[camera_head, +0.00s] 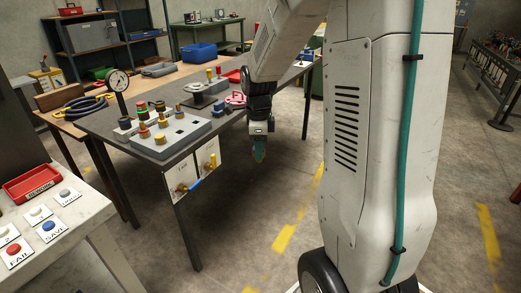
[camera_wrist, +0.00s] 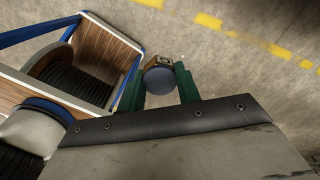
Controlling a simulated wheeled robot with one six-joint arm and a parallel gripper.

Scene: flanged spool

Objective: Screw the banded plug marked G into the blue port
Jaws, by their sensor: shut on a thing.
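My gripper (camera_head: 259,152) hangs in the air over the floor, right of the dark workbench and apart from it. In the wrist view its two green fingers (camera_wrist: 158,88) are shut on a plug (camera_wrist: 159,82) with a round grey-blue end and a brass-brown part bearing a dark mark. I cannot read the mark. In the head view the plug is mostly hidden by the fingers. A grey block (camera_head: 153,154) on the bench holds several red, green, yellow and brass plugs or fittings. I cannot pick out the blue port.
A dial gauge (camera_head: 118,81) stands behind the block on the dark workbench (camera_head: 99,123). A white panel with brass fittings and a blue lever (camera_head: 203,178) hangs at the bench's front. A button table with a red tray (camera_head: 32,184) is at left.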

